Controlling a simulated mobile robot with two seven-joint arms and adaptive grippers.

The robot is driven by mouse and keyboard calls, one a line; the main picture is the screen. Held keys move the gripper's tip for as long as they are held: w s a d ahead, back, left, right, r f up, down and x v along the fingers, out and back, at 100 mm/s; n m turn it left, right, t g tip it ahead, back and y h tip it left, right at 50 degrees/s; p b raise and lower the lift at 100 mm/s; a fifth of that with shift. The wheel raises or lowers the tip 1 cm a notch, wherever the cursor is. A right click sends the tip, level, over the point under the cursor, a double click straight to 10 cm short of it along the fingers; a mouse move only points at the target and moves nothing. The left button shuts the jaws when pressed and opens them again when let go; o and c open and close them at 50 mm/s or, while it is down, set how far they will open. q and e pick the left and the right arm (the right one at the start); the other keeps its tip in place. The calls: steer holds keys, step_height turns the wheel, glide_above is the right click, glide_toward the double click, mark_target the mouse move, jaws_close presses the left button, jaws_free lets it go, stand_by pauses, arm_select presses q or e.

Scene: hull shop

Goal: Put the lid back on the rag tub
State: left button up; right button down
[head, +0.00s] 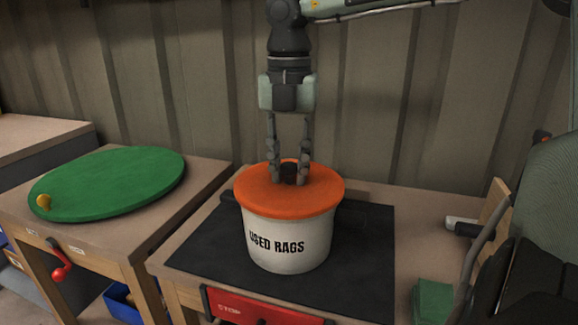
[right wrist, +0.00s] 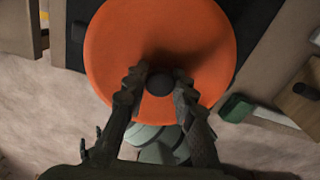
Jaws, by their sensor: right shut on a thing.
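The rag tub (head: 291,242) is a white round tub marked "USED RAGS". It stands upright on a black mat. The orange round lid (head: 256,184) covers its top and looks level; I cannot see a gap under its rim. The lid also fills the upper middle of the right wrist view (right wrist: 120,40). My right gripper (head: 290,180) points straight down over the lid, shut on the lid's dark knob (right wrist: 159,83), one finger on each side. In the right wrist view, a small dark jagged part at the lower left (right wrist: 98,145) looks like my left gripper; its jaws are unclear.
The black mat (head: 366,254) lies on a wooden bench with a red drawer front (head: 262,308). A green block (head: 433,301) stands at right. A corrugated wall is behind.

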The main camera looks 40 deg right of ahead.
stand_by(0.6)
stand_by(0.3)
steer(key=c, duration=0.7)
jaws_free()
steer(key=shift+r, duration=0.15)
steer(key=shift+r+p, duration=2.1)
steer(key=shift+r, duration=1.3)
jaws_close()
